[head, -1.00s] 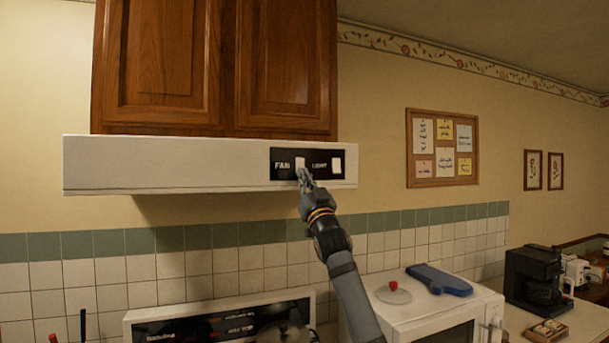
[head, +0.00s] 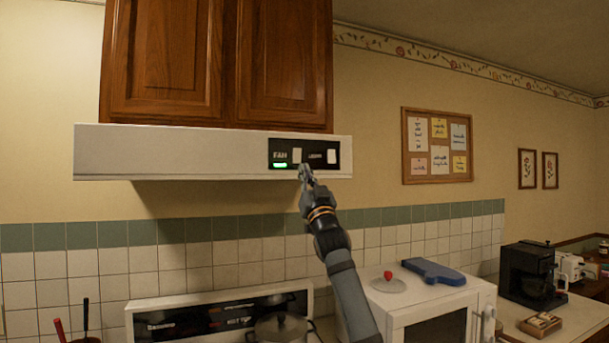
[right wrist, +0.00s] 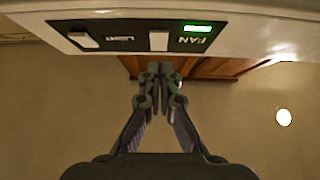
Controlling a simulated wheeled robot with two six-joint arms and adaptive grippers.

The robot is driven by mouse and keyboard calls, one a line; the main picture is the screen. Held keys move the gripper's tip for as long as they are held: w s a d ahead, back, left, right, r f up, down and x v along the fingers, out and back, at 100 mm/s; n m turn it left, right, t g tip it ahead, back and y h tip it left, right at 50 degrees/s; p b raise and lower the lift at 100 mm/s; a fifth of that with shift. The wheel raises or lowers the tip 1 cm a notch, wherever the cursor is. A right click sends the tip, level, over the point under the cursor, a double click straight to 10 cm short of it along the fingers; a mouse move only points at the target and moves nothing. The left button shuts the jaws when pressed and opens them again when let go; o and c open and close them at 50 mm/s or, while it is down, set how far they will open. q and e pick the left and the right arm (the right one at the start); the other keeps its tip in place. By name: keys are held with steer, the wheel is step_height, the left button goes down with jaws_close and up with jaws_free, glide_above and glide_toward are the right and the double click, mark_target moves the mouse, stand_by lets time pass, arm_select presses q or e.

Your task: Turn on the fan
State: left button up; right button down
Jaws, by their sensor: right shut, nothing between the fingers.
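The white range hood (head: 200,154) hangs under the wooden cabinet and carries a black panel with two white switches. The fan switch (head: 297,156) is beside the label FAN, and a green light (head: 280,165) glows under that label. The green light (right wrist: 197,28) and the fan switch (right wrist: 158,41) also show in the right wrist view. The light switch (head: 331,157) is at the panel's right. My right gripper (head: 303,170) is shut and empty, its tips just below the fan switch; in the wrist view its tips (right wrist: 160,72) appear apart from the switch. My left gripper is not in view.
A stove with a pot (head: 280,328) stands below the hood. A white microwave (head: 440,310) with a blue cutting board (head: 434,272) and a lid on top is at the right. A black coffee maker (head: 527,272) stands farther right. The wall area around my right gripper is clear.

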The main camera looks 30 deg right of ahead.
arm_select(q)
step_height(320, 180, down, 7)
steer(key=b, duration=0.5)
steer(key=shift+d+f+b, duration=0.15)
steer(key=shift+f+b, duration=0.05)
steer(key=shift+b, duration=0.15)
arm_select(e)
steer(key=w+f+v, duration=0.1)
steer(key=v, duration=0.7)
steer(key=shift+d+f, duration=0.15)
steer(key=shift+f, duration=0.2)
